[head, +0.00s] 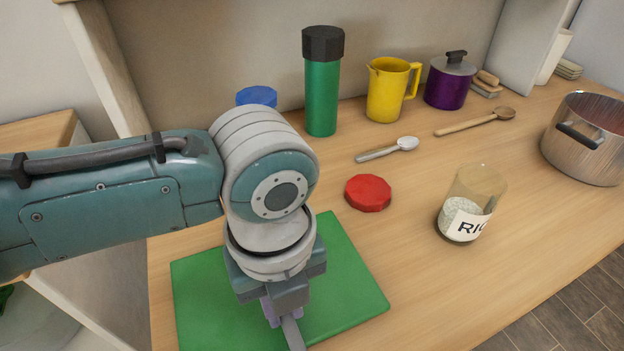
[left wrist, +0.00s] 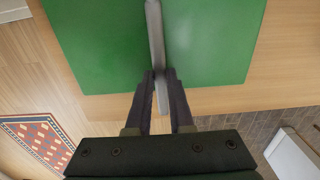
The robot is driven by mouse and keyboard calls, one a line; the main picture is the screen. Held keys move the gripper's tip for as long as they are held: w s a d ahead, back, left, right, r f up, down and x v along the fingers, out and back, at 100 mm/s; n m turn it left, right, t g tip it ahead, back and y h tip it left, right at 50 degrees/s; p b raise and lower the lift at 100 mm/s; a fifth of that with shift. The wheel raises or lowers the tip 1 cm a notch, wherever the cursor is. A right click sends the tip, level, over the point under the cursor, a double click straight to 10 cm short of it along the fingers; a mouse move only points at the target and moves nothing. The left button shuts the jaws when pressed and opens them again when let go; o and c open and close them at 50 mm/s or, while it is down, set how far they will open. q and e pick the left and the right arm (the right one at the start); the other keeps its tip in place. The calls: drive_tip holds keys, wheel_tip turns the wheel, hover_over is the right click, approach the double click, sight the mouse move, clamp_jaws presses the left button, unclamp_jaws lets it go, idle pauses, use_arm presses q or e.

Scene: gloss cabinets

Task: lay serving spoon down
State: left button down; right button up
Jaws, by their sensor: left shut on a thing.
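My left gripper (head: 283,308) points down over the green cutting board (head: 355,285). It is shut on a long grey handle (head: 293,333), which I take to be the serving spoon's. In the left wrist view, my left gripper (left wrist: 160,76) holds the serving spoon (left wrist: 154,28) between its fingertips. The spoon runs out over the green board (left wrist: 95,45) and past its edge. Its bowl does not show in either view. I cannot tell whether the spoon touches the board.
A red lid (head: 368,193), a grey spoon (head: 388,150) and a rice jar (head: 470,205) lie or stand right of the board. Behind are a green bottle (head: 321,90), yellow jug (head: 390,90) and purple pot (head: 449,82). Bare wood lies between jar and board.

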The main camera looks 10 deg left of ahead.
use_arm(q)
drive_tip(key=c, duration=0.7)
unclamp_jaws()
wheel_tip(320, 180, up, 10)
drive_tip(key=p, duration=0.2)
drive_tip(key=shift+p, duration=0.4)
